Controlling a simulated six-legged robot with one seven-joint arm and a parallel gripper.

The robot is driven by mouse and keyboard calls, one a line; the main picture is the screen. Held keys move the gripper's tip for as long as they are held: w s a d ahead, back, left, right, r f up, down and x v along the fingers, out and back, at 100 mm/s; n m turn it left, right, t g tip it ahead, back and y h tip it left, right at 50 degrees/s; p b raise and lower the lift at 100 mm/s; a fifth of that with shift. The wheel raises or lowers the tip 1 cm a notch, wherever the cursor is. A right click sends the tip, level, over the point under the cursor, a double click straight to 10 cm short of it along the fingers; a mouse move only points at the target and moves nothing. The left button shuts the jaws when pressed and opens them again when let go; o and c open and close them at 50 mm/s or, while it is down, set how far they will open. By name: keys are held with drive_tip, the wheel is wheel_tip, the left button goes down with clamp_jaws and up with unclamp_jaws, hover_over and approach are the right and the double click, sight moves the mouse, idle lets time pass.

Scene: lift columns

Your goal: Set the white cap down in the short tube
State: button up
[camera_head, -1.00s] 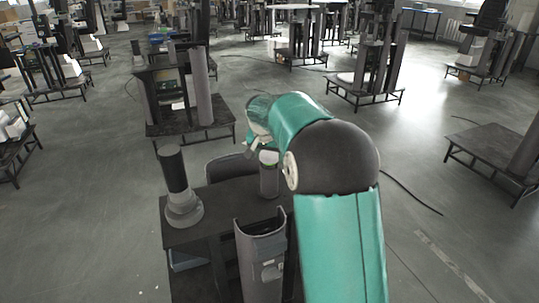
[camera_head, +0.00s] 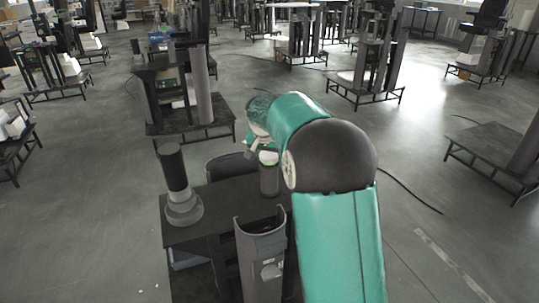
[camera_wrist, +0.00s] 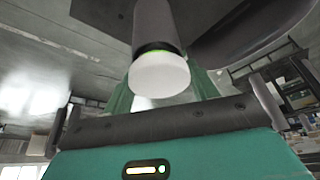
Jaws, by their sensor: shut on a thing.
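The white cap (camera_head: 268,157) is at the top of the short dark tube (camera_head: 269,182), near the back right of the dark table. In the wrist view the cap (camera_wrist: 160,75) lines up with the tube's end (camera_wrist: 154,25), with a thin green ring between them. I cannot tell whether the cap is fully seated. My gripper (camera_head: 258,150) is at the cap, partly hidden by my arm in the head view. Its translucent green fingers (camera_wrist: 160,92) show on both sides of the cap, and it is shut on the cap.
A taller dark column (camera_head: 174,170) on a grey stepped base stands at the table's left. A curved dark housing (camera_head: 260,255) rises at the front, beside my arm. A dark rounded panel (camera_head: 228,165) is behind the table. Other column stands are spread over the open grey floor.

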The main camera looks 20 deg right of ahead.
drive_tip(key=shift+f, duration=0.1)
drive_tip(key=o, duration=1)
drive_tip(key=shift+r, duration=3.55)
